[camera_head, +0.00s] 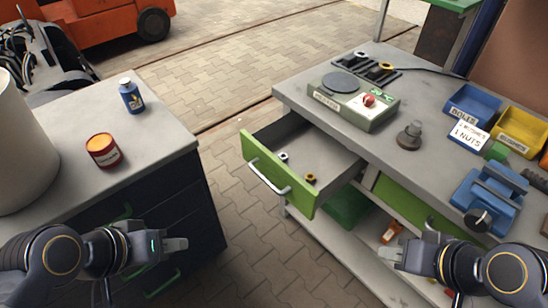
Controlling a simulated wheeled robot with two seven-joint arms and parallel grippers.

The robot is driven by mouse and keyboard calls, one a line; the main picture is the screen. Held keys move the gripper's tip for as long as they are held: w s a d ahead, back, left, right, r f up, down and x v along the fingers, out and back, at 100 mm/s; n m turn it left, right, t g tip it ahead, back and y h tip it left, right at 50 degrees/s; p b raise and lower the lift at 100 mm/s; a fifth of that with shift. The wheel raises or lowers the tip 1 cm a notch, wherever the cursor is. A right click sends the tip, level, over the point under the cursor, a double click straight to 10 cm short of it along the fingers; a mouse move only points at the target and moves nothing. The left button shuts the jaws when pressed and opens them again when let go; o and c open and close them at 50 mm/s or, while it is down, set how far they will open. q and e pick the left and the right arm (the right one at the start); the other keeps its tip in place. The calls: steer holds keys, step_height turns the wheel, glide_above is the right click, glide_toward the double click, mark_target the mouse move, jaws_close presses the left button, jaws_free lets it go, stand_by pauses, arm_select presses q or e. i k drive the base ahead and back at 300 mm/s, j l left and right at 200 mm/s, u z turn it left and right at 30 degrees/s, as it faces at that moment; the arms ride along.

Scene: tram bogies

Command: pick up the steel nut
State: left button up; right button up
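An open drawer (262,178) with a green front juts out of the right workbench. A small silver-grey nut (282,157), which looks like the steel nut, lies in it toward the left. A brass-coloured nut (311,178) lies nearer the drawer's front right. My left gripper (182,244) is at the lower left, beside the dark cabinet and well away from the drawer. My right gripper (384,253) is at the lower right, in front of the bench shelves and apart from the drawer. Neither gripper shows anything held; their finger gaps are too unclear to judge.
The right bench (300,92) carries a green-grey device (352,104), a blue bin (472,104), a yellow bin (522,128) and a blue vise (487,198). The left cabinet top (150,150) holds a red can (103,150) and a blue bottle (131,97). Paved floor lies between them.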

mark_target(284, 155)
steer(key=i+j+u, duration=0.2)
steer(key=u, duration=0.15)
steer(key=i+j+u, duration=0.1)
steer(key=i+u, duration=0.25)
